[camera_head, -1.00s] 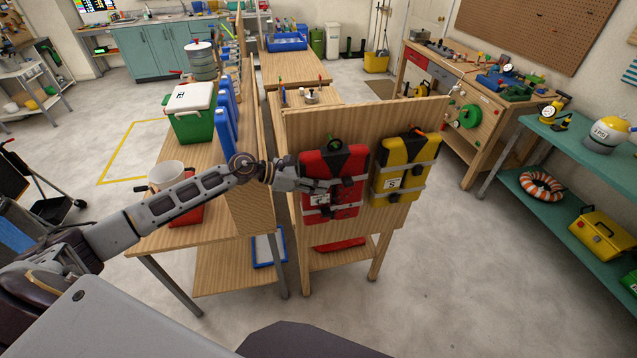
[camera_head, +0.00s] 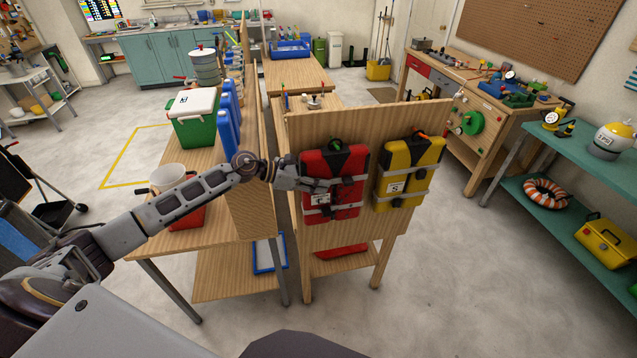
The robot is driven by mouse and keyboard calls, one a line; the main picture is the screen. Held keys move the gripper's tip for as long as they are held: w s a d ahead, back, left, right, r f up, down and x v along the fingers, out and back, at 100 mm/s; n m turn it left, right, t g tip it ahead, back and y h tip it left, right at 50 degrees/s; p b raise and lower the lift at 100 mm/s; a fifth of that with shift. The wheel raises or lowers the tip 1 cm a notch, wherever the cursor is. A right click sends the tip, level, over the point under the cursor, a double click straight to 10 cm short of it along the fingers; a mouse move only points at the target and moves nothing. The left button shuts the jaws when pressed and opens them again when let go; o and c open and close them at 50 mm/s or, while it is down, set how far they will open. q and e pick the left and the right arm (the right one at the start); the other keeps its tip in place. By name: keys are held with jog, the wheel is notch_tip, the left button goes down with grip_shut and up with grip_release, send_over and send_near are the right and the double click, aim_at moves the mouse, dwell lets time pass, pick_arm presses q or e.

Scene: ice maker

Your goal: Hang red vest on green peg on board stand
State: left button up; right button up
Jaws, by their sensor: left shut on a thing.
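The red vest (camera_head: 312,171), with black straps, grey bands and a white label, is upright against the front of the wooden board stand (camera_head: 300,124), at its left half. The green peg (camera_head: 336,143) shows at the vest's top, by its black loop; I cannot tell whether the loop is fully over it. My left gripper (camera_head: 332,187) reaches in from the left and is shut on the red vest at its front middle, covering part of it. My right gripper is not in view.
A yellow vest (camera_head: 397,158) hangs beside it by an orange peg (camera_head: 422,134). The floor to the right of the stand is clear.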

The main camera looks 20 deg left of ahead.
pick_arm(q)
jog(key=shift+w+a+f+b, duration=0.15)
jog(key=shift+a+f+b, duration=0.05)
jog(key=shift+a+b, duration=0.1)
dwell(0.7)
jog(key=o, duration=1.4)
jog(key=shift+r, duration=0.1)
jog(key=shift+o, duration=0.2)
jog(key=shift+a, duration=0.2)
jog(key=shift+a+r, duration=0.25)
jog(key=shift+a, duration=0.15)
jog(key=shift+c, duration=0.2)
jog(key=shift+o, duration=0.3)
jog(key=v, duration=0.6)
jog(key=shift+s+r, duration=0.3)
jog(key=shift+s, duration=0.3)
jog(key=shift+s+r, duration=0.1)
